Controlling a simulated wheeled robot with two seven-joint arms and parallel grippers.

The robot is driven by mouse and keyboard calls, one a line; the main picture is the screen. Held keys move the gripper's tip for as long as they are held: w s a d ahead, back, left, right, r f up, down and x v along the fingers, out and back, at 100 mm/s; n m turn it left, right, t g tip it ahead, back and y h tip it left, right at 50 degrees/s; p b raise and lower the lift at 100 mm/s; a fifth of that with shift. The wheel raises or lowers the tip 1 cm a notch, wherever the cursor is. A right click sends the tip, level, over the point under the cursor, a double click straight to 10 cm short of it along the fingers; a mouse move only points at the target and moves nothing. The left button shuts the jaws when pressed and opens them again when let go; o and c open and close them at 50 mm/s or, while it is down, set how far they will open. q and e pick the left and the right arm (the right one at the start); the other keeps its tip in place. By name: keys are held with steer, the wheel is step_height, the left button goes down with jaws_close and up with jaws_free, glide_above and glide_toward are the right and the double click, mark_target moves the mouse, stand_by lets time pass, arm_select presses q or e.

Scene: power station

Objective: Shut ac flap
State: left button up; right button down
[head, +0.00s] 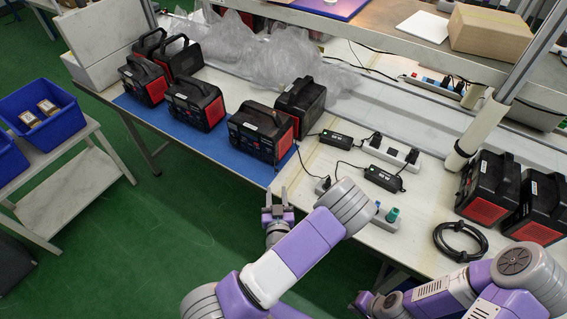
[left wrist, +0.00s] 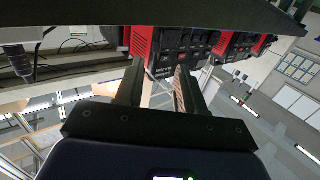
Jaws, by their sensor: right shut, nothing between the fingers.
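Several black-and-red power stations stand on the blue mat (head: 150,117). The nearest power station (head: 262,132) is at the mat's right end, with its panel side facing the table's front edge. I cannot make out an AC flap or its state. My left gripper (head: 277,197) is open and empty, just off the table's front edge and apart from that station. In the left wrist view its fingers (left wrist: 160,78) are spread, with a power station's panel (left wrist: 180,42) beyond them. My right gripper (head: 361,303) is shut and empty, low at the bottom, partly hidden by its arm.
Black adapters (head: 383,179) and power strips (head: 390,151) lie on the table right of the mat. A coiled black cable (head: 460,241) and more power stations (head: 487,188) are at right. Plastic wrap (head: 250,50) lies behind. A blue bin (head: 42,118) stands on a side table.

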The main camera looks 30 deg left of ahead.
mark_target(277, 170)
arm_select(q)
steer(key=x, duration=0.8)
steer(key=shift+w+d+r, duration=0.15)
steer(key=shift+w+r, duration=0.1)
steer(key=shift+r, duration=0.1)
jaws_close()
